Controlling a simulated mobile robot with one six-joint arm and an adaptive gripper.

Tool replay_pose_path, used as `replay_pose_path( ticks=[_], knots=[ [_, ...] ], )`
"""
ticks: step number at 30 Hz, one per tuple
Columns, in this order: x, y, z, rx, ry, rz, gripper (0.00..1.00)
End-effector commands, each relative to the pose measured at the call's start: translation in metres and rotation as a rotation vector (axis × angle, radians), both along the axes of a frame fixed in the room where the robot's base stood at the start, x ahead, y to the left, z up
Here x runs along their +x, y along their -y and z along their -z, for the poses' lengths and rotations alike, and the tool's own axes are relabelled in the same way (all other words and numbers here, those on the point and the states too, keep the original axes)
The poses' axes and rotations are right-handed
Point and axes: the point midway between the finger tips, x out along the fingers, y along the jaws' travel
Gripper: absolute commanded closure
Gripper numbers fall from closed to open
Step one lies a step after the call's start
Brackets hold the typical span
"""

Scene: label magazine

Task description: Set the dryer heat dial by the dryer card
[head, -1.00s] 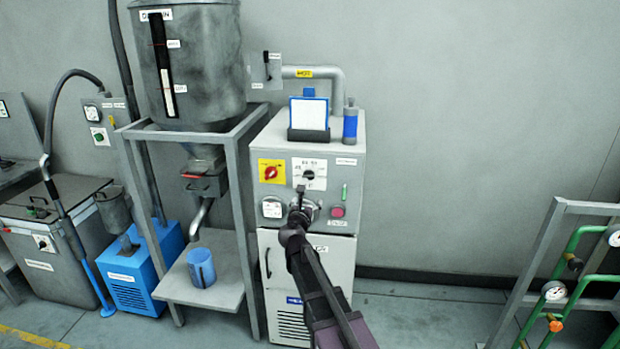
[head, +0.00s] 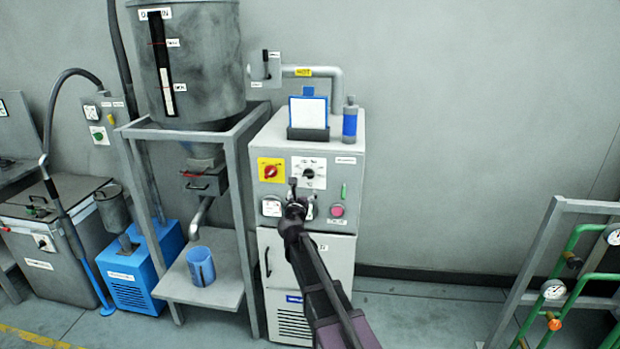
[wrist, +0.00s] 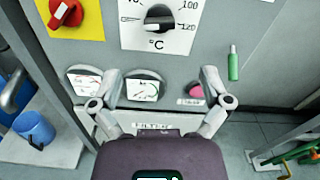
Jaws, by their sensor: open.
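The heat dial (head: 308,173) is a black knob on a white scale plate on the front of the grey dryer cabinet (head: 345,190). In the wrist view the dial (wrist: 158,19) shows at top centre, cut off above, with 100 and 120 at its right and °C below. A pale bar lies about level across the knob; which end points is unclear. The dryer card (head: 308,113) stands upright in a dark holder on the cabinet; its text is too small to read. My gripper (wrist: 161,79) is open and empty, below the dial and apart from it.
A red switch (wrist: 62,13) on a yellow plate is left of the dial. Two gauges (wrist: 143,87) sit below, behind my fingers. A pink button (head: 337,211) and green marker (wrist: 233,64) are at right. The hopper frame (head: 243,190) is close at left.

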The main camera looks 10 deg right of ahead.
Motion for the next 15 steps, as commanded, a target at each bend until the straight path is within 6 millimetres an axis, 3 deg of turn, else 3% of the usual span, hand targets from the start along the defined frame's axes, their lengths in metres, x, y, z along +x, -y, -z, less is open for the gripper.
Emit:
replay_pose_path(
  ticks=[15],
  knots=[
    [0.077, 0.023, 0.000, 0.000, 0.000, 0.001, 0.03]
  ],
)
